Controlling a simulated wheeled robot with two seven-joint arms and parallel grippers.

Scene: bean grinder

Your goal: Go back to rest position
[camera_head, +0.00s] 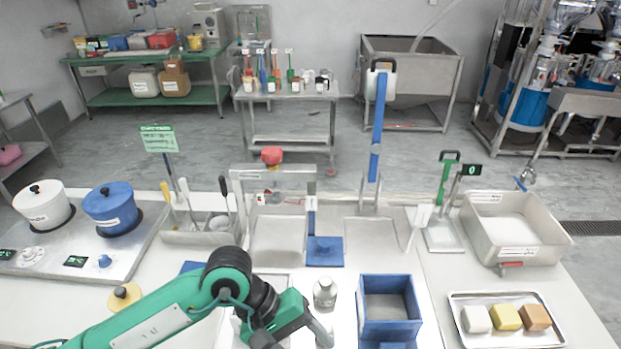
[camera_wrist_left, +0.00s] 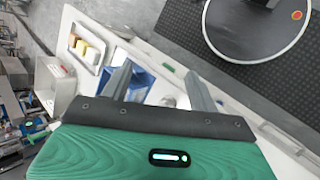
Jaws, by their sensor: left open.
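My left gripper (camera_head: 322,330) comes in from the left on the green arm, over the front middle of the white worktable. Its jaws are apart in the left wrist view (camera_wrist_left: 160,85), with nothing between the fingers. In the head view the gripper is beside a small silver canister (camera_head: 325,292) and left of a blue open box (camera_head: 387,308). The blue box also shows beyond the fingers in the left wrist view (camera_wrist_left: 137,87). My right gripper is not in view.
A tray (camera_head: 455,322) with several coloured blocks lies at right. A grey bin (camera_head: 560,236) and a green-handled stand (camera_head: 447,185) stand behind it. Blue pot (camera_head: 108,207) and white pot (camera_head: 42,205) sit at left. A tall blue lever (camera_head: 378,130) rises at the back.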

